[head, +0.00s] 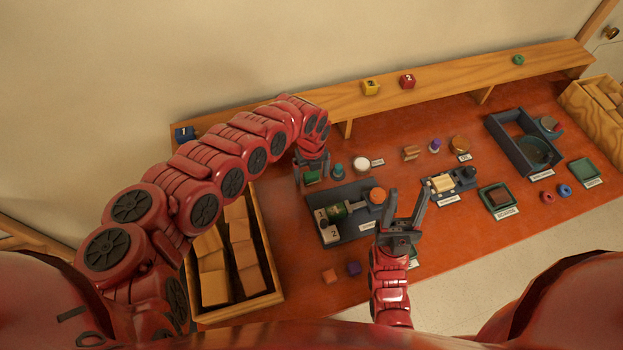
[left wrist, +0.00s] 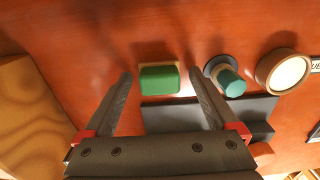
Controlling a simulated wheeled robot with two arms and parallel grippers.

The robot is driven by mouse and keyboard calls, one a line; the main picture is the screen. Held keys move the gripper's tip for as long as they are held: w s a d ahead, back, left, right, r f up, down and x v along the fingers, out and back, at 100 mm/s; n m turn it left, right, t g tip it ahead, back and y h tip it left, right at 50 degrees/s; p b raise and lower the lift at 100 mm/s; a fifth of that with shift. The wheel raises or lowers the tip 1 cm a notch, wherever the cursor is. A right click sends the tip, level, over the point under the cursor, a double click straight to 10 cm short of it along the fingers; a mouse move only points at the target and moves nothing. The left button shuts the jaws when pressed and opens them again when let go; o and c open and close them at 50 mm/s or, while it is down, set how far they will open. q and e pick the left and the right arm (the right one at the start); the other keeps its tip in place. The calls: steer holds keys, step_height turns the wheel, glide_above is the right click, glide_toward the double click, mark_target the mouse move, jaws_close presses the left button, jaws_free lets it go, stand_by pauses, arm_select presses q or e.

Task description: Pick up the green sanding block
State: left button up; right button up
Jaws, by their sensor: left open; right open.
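The green sanding block (left wrist: 160,79) lies on the red-brown tabletop in the left wrist view. It sits between and beyond the open fingers of my left gripper (left wrist: 160,90), with space on both sides. In the head view the green block (head: 311,177) shows just below my left gripper (head: 311,170), partly hidden by it. I cannot tell the exact height of the fingers over the block. My right gripper (head: 405,210) is open and empty, with its fingers above the middle of the table.
A teal-knobbed piece (left wrist: 228,82) and a round white-topped pot (left wrist: 284,72) stand right of the block. A dark tray (head: 345,236) lies close in front of it. A wooden crate (head: 277,296) of blocks is at the left. A raised shelf (head: 440,79) runs along the back.

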mark_target(312, 174)
arm_select(q)
steer(key=shift+c, duration=1)
steer(key=c, duration=1.1)
steer(key=shift+r, duration=0.1)
steer(key=shift+w+r, duration=0.15)
steer(key=shift+r, duration=0.45)
step_height(312, 174, up, 8)
steer(key=shift+f+b, duration=0.2)
steer(key=shift+b, duration=0.85)
steer(key=shift+r, duration=0.55)
